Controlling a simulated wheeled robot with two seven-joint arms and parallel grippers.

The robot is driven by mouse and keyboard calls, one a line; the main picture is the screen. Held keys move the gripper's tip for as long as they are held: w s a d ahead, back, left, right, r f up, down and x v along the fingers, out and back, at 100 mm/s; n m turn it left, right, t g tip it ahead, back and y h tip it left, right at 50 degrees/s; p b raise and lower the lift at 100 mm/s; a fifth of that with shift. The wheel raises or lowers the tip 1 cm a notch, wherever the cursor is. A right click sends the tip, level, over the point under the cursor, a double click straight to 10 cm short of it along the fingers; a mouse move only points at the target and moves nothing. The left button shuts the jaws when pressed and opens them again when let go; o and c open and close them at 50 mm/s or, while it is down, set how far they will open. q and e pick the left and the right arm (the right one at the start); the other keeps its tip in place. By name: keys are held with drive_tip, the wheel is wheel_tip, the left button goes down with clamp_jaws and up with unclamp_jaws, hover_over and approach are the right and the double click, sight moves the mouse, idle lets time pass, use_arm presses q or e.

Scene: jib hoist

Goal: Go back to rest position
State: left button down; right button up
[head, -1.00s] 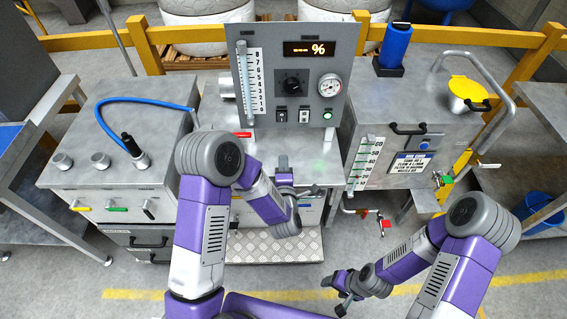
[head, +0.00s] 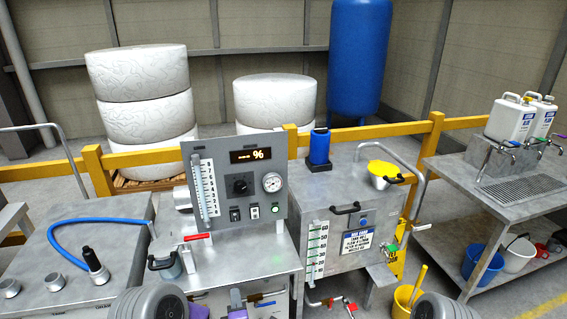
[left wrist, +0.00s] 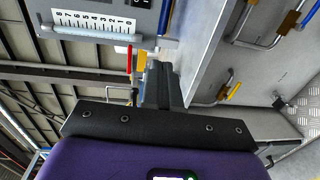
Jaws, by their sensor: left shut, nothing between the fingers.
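My left gripper (head: 262,299) shows only in part at the bottom edge of the head view, in front of the bench below the control panel. In the left wrist view its dark fingers (left wrist: 162,85) are shut together with nothing between them. They point toward the grey panel and bench and appear to touch nothing. Grey joints of my arms stand at the bottom edge of the head view. My right gripper is out of view below the picture.
The control panel (head: 236,187) has a dial and a % display. A red-handled lever (head: 197,237) is on its bench. A steel tank (head: 345,218) stands right of it, a grey bench (head: 75,255) with a blue hose left. Yellow rails (head: 390,130) run behind. Buckets sit at right.

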use_arm(q)
drive_tip(key=s+d+f+m+g+h, duration=0.1)
drive_tip(key=s+f+m+g+h, duration=0.3)
drive_tip(key=f, duration=0.5)
drive_tip(key=s+d+f+m+g+h, duration=0.15)
drive_tip(key=s+f+m+g, duration=0.25)
drive_tip(key=s+f+m, duration=0.4)
drive_tip(key=s+f+m+g+h, duration=0.1)
drive_tip(key=s+f+m+g, duration=0.2)
drive_tip(key=s, duration=0.4)
drive_tip(key=s+d+f+m+g+h, duration=0.1)
drive_tip(key=s+f+m+g+h, duration=0.1)
drive_tip(key=s+g, duration=0.3)
drive_tip(key=shift+s+d+f+m, duration=0.15)
drive_tip(key=shift+s+f+m, duration=0.6)
drive_tip(key=shift+s, duration=0.2)
